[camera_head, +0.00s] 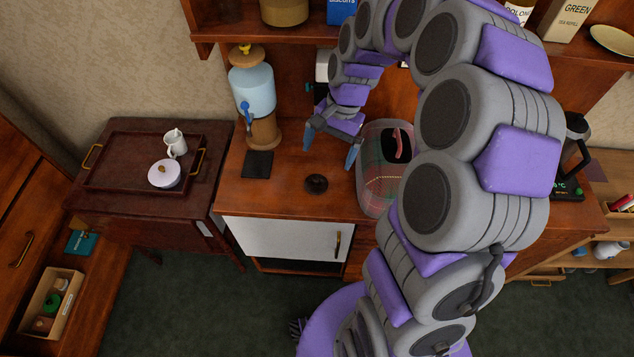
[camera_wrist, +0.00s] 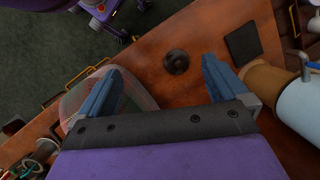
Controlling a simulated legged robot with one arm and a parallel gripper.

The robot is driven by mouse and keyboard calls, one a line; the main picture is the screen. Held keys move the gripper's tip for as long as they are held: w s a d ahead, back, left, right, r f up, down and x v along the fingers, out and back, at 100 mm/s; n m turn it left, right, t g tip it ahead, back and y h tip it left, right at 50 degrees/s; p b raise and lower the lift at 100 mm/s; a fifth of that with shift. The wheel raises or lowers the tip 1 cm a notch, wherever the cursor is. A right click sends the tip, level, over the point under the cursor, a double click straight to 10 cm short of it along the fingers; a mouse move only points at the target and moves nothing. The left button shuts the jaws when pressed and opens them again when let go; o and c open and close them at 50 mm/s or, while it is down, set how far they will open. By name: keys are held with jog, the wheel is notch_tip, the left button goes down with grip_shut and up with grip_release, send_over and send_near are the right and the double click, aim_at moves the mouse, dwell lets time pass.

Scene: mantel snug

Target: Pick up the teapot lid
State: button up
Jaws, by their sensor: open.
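The teapot lid (camera_head: 316,184) looks like a small dark round disc with a raised knob. It lies flat on the wooden counter, left of the clear bin. It also shows in the wrist view as a dark disc (camera_wrist: 176,61) between the two fingertips, lying beyond them on the counter. My gripper (camera_head: 331,147) is open and empty above the counter, behind the lid in the head view. Its two blue fingers are spread apart in the wrist view (camera_wrist: 161,66). Nothing hides the lid.
A clear bin (camera_head: 369,199) holding plaid cloth stands right of the lid. A blue water dispenser (camera_head: 254,92) and a dark square mat (camera_head: 257,165) are to the left. A tray (camera_head: 112,184) with white crockery sits on the side table. The counter around the lid is clear.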

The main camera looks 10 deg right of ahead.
jog(key=w+d+f+m, duration=0.2)
jog(key=w+f, duration=0.3)
jog(key=m, duration=0.3)
send_near(316, 178)
jog(key=f, duration=0.1)
jog(key=f+b, duration=0.1)
jog(key=f, duration=0.1)
jog(key=d+f+b, duration=0.1)
jog(key=shift+s+d+f, duration=0.1)
jog(key=shift+s+f, duration=0.1)
jog(key=shift+s, duration=0.1)
jog(key=a+f, duration=0.1)
jog(key=a, duration=0.2)
jog(key=a+f+b, duration=0.1)
jog(key=shift+s+a+f, duration=0.15)
jog(key=shift+s+f, duration=0.05)
jog(key=shift+f, duration=0.1)
jog(key=d+f, duration=0.2)
jog(key=shift+s+f+b, duration=0.15)
jog(key=shift+f+b, duration=0.15)
jog(key=shift+d, duration=0.15)
jog(key=shift+a, duration=1.05)
jog(key=c, duration=0.6)
jog(key=shift+d, duration=0.15)
jog(key=shift+c, duration=1.3)
jog(key=shift+d, duration=0.55)
jog(key=shift+c, duration=0.7)
